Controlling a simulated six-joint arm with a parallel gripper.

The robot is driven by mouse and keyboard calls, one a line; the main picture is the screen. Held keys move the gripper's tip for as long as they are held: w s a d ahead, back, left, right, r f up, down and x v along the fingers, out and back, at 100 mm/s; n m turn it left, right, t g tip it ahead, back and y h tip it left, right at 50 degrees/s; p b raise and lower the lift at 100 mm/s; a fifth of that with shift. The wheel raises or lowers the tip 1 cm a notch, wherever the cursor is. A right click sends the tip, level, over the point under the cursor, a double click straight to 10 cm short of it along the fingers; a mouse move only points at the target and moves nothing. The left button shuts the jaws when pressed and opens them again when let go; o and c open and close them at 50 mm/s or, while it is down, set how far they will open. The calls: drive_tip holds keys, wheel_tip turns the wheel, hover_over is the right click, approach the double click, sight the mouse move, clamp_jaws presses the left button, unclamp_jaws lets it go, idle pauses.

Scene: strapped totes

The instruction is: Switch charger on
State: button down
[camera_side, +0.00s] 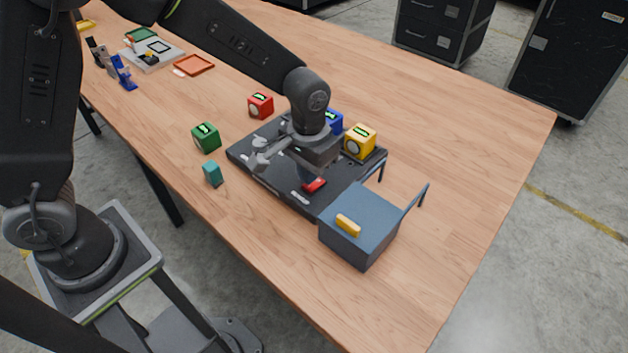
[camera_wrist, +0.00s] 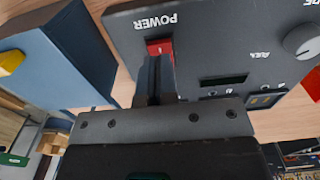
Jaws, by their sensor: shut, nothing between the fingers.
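The charger is a dark flat panel (camera_side: 245,152) on the wooden table, in the middle of the side view. It also shows in the wrist view (camera_wrist: 220,45), with the word POWER printed beside a red switch (camera_wrist: 158,46). The red switch (camera_side: 314,185) shows near the panel's front right part in the side view. My gripper (camera_wrist: 155,62) is shut and empty, with its fingertips at the red switch and covering part of it. I cannot tell whether they touch it, or which way the switch is set.
A blue-grey box (camera_side: 358,225) with a yellow handle stands at the panel's right end. Red (camera_side: 261,105), green (camera_side: 206,138), blue (camera_side: 333,121) and yellow (camera_side: 360,141) cubes with lit displays stand around the panel. A small teal block (camera_side: 213,174) lies near the front edge. The table's right side is clear.

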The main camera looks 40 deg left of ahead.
drive_tip(key=shift+f, duration=1.2)
idle(0.5)
drive_tip(key=shift+r, duration=3.55)
drive_tip(key=shift+s+a+r, duration=0.1)
drive_tip(key=shift+a+r, duration=0.05)
drive_tip(key=shift+r, duration=0.1)
drive_tip(key=s+a+r+t, duration=0.2)
drive_tip(key=s+a+r, duration=0.3)
drive_tip(key=s, duration=0.3)
drive_tip(key=s+a+r+t, duration=0.3)
drive_tip(key=s+a+r, duration=0.3)
drive_tip(key=s, duration=0.3)
drive_tip(key=shift+s+a+r+t, duration=0.2)
drive_tip(key=shift+r+t, duration=0.1)
drive_tip(key=shift+r, duration=0.45)
